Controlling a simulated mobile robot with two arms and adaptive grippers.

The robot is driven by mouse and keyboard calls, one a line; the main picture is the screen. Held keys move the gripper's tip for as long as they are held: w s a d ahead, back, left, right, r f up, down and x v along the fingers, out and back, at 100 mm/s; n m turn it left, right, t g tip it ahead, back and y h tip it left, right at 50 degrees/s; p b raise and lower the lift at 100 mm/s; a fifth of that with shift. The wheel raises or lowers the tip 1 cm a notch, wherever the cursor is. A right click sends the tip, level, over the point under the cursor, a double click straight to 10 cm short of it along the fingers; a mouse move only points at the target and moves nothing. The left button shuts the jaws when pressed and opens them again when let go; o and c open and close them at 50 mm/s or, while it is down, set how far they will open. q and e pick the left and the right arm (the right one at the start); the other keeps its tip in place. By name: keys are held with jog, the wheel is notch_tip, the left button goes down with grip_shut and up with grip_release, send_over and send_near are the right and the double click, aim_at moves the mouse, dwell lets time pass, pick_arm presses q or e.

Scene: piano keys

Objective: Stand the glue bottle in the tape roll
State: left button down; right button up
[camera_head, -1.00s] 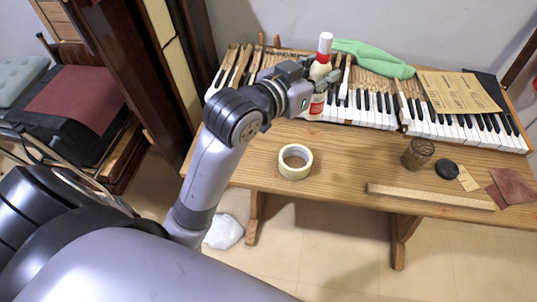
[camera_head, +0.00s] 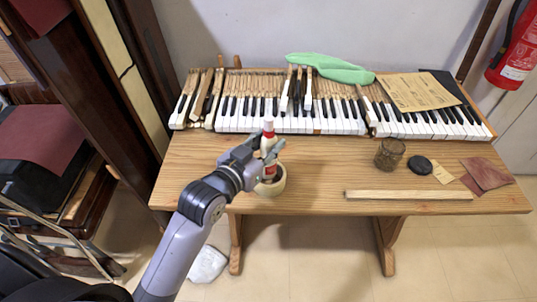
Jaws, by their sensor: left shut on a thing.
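The cream tape roll (camera_head: 270,187) lies flat on the wooden table (camera_head: 310,168), directly below the bottle. In this view the bottle's lower end overlaps the roll's opening. The gripper and bottle hide part of the roll, so I cannot tell whether the bottle touches the bottom. My right gripper is not in view.
A row of piano keys (camera_head: 290,124) runs along the back with a green cloth (camera_head: 330,68) and a paper sheet (camera_head: 418,91). A glass jar (camera_head: 389,154), a black disc (camera_head: 420,165) and a wooden strip (camera_head: 408,195) lie to the right. Table around the roll is clear.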

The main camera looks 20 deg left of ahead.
pick_arm(q)
jog(key=shift+f, duration=1.8)
jog(key=shift+f, duration=0.2)
jog(key=c, duration=1.2)
grip_release()
jog(key=shift+r, duration=0.25)
jog(key=v, duration=1.2)
jog(key=shift+s+f+b, duration=0.1)
jog(key=shift+b, duration=0.2)
